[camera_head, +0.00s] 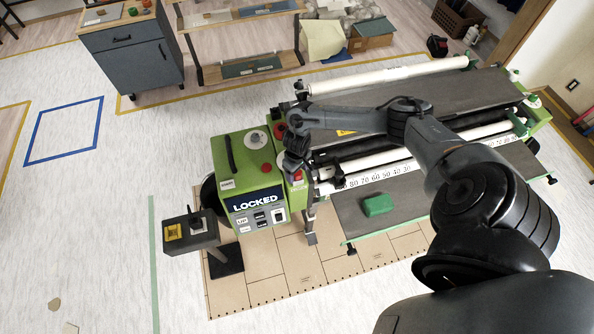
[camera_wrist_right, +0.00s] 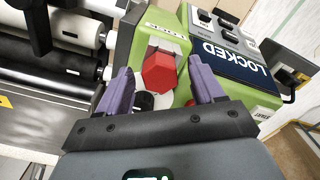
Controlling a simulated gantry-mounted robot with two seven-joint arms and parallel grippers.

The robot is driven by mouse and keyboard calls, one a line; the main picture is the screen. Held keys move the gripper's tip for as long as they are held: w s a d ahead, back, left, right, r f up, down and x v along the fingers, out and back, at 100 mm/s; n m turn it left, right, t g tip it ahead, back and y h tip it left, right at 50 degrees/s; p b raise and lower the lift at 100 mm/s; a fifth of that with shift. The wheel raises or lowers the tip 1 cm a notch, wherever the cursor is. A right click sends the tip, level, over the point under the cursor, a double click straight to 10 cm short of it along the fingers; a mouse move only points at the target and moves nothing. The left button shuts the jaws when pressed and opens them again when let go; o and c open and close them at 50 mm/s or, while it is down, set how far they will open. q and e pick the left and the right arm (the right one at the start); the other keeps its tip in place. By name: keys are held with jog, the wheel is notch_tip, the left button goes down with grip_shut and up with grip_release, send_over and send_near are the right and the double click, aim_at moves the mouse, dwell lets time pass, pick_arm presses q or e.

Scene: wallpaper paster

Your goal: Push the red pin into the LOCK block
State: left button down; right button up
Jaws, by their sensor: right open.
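The red pin (camera_wrist_right: 160,72) is a red hexagonal head standing out from the green LOCK block (camera_wrist_right: 124,42), which carries a small white label. In the head view, a bit of red beside my right gripper (camera_head: 293,162) appears to be the pin (camera_head: 297,175). In the right wrist view, the two purple fingers of my right gripper (camera_wrist_right: 161,66) are spread apart, one on each side of the pin. Nothing is held between them. Whether a finger touches the pin, I cannot tell. My left gripper is not in view.
The green machine's panel (camera_head: 255,202) reads LOCKED. Another red knob (camera_head: 266,168) sits on its top. White rollers (camera_head: 375,175) lie to the right, with a green block (camera_head: 377,205) on the grey table (camera_head: 420,200). A small grey stand (camera_head: 190,236) stands front left.

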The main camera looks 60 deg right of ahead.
notch_tip(320, 180, up, 11)
dwell(0.7)
jog(key=shift+f, duration=0.1)
